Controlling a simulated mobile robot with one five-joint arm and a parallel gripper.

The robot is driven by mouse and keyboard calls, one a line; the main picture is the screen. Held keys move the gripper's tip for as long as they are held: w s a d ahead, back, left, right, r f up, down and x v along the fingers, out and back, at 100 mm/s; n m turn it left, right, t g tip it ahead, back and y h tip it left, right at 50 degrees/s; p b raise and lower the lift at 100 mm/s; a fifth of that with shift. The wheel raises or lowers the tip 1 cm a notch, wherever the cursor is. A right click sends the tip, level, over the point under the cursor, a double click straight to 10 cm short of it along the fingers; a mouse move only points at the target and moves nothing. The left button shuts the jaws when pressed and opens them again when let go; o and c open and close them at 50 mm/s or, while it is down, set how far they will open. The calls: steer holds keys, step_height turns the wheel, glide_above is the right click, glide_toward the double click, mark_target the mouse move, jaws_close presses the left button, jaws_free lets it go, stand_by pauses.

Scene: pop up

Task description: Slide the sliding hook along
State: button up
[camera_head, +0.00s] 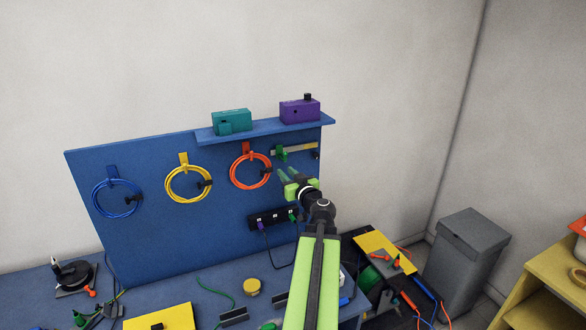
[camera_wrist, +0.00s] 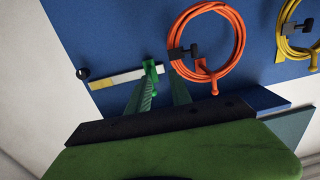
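The green sliding hook (camera_head: 281,153) sits on a pale horizontal rail (camera_head: 298,148) at the upper right of the blue pegboard, near the rail's left end. My gripper (camera_head: 287,172) is just below and in front of it, with its two green fingers apart. In the wrist view, the hook (camera_wrist: 151,68) shows at the tip of the left finger, and the rail (camera_wrist: 122,78) runs left from it to a yellow section (camera_wrist: 103,84). My fingers (camera_wrist: 164,77) have an empty gap between them. Whether the left finger touches the hook cannot be told.
An orange cable coil (camera_head: 250,171) hangs close left of the hook; a yellow coil (camera_head: 188,184) and blue coil (camera_head: 117,198) hang further left. A shelf (camera_head: 265,128) above carries a teal box (camera_head: 231,121) and purple box (camera_head: 299,111). A power strip (camera_head: 272,218) is below.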

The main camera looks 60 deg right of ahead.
mark_target(285, 160)
steer(key=shift+h, duration=0.3)
steer(key=w+d, duration=0.1)
steer(key=d, duration=0.1)
steer(key=w+d, duration=0.3)
steer(key=d, duration=0.1)
steer(key=shift+w+r, duration=0.2)
steer(key=shift+r, duration=0.1)
steer(key=shift+w+d+m, duration=0.15)
steer(key=shift+w+m, duration=0.05)
steer(key=shift+m, duration=0.1)
steer(key=shift+c, duration=0.4)
jaws_close()
